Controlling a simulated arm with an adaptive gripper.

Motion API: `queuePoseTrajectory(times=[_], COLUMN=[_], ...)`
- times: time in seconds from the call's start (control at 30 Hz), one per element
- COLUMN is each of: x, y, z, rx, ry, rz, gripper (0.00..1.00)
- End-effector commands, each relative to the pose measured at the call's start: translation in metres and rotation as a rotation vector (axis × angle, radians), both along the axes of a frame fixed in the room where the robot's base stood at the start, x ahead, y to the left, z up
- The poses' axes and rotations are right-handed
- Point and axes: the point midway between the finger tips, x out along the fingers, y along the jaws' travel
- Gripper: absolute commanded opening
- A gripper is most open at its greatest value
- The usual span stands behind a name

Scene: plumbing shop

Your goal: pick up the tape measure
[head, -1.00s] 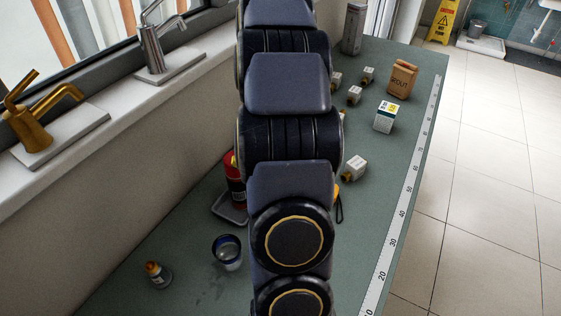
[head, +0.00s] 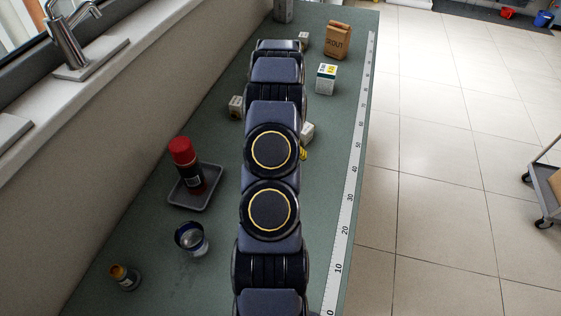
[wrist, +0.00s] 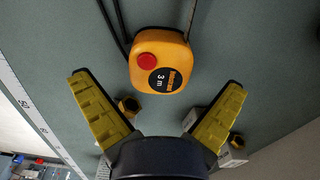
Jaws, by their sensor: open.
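The tape measure (wrist: 161,62) shows in the wrist view as an orange-yellow body with a red button and a "3 m" label. It lies on the green bench top, with a dark strap trailing from it toward the top of the picture. My gripper (wrist: 158,96) is open, with yellow padded fingers spread wide. The tape measure lies ahead of the fingertips, about midway between them, and nothing is held.
Small boxed fittings (head: 237,106) lie near the gripper. A grout bag (head: 337,41) and a white-green box (head: 326,78) stand farther along the bench. A red-capped can stands in a grey tray (head: 208,199), with an open tin (head: 191,239) and small bottle (head: 124,278) nearer. A ruler strip (head: 346,205) lines the right edge.

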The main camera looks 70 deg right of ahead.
Motion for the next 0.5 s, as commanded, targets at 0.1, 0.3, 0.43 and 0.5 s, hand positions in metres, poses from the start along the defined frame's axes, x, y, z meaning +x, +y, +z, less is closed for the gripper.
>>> queuePoseTrajectory(times=[0.1, 0.3, 0.43, 0.5], x=[0.0, 0.0, 0.0, 0.0], y=[0.002, 0.001, 0.001, 0.001], z=[-0.019, -0.022, -0.022, -0.022], rx=[0.007, 0.004, 0.004, 0.004], ry=[0.002, 0.001, 0.001, 0.001], rz=[0.0, 0.001, 0.001, 0.001], gripper=[1.0, 1.0, 0.7, 0.4])
